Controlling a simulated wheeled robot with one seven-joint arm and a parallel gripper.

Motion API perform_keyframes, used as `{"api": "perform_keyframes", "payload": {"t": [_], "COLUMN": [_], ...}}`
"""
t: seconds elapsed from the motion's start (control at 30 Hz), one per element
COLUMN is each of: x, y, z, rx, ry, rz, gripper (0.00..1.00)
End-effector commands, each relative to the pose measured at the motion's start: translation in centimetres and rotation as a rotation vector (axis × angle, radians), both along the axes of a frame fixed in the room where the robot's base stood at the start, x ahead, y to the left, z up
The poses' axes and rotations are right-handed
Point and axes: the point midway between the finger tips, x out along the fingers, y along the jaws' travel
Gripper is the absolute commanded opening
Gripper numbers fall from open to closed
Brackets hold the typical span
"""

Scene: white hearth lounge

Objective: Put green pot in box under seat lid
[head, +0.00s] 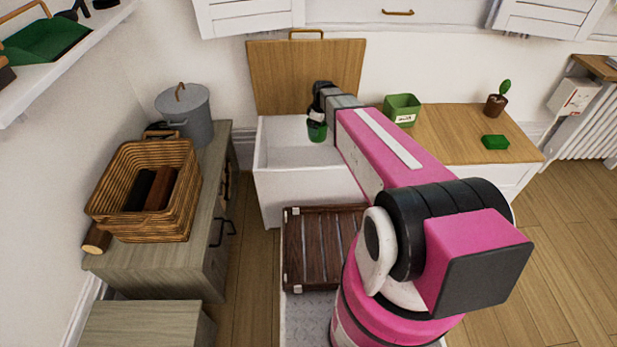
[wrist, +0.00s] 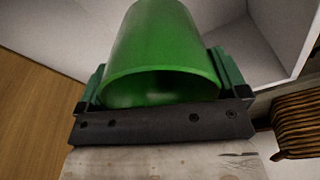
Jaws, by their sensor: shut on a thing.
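The green pot (head: 317,132) is held at the end of my arm, over the open white box (head: 282,185) in the head view. I cannot tell whether its base is below the box rim. The wooden seat lid (head: 300,78) stands raised against the wall behind the box. My gripper (head: 318,120) is shut on the pot. In the wrist view the pot (wrist: 165,45) sits between the jaws, its open mouth facing the camera, with white box walls (wrist: 240,45) beyond it. My arm hides the box's right side.
A green labelled container (head: 402,109), a small plant (head: 497,104) and a green block (head: 495,142) are on the wooden top (head: 450,135) right of the box. A wicker basket (head: 145,195) and grey bin (head: 184,115) stand left. A dark slatted crate (head: 318,248) lies in front.

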Motion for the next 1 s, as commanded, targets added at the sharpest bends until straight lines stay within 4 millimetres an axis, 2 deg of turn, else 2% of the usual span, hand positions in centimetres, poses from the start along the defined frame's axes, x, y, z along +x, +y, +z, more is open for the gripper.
{"api": "perform_keyframes", "payload": {"t": [0.03,0.1,0.3,0.4,0.53,0.67,0.9,1.0], "x": [0.4,0.5,0.1,-0.1,-0.2,-0.2,-0.2,-0.2], "y": [0.6,1.4,3.0,3.4,3.7,3.8,3.8,3.7], "z": [-2.4,-5.1,-11.3,-13.0,-14.2,-15.6,-19.6,-20.5], "rx": [0.002,0.007,0.016,0.020,0.022,0.022,0.022,0.022], "ry": [0.004,0.002,-0.007,-0.010,-0.014,-0.013,-0.012,-0.014], "rz": [0.056,0.138,0.322,0.377,0.411,0.416,0.415,0.415], "gripper": [0.58,0.58,0.58,0.58,0.58,0.58,0.58,0.58]}}
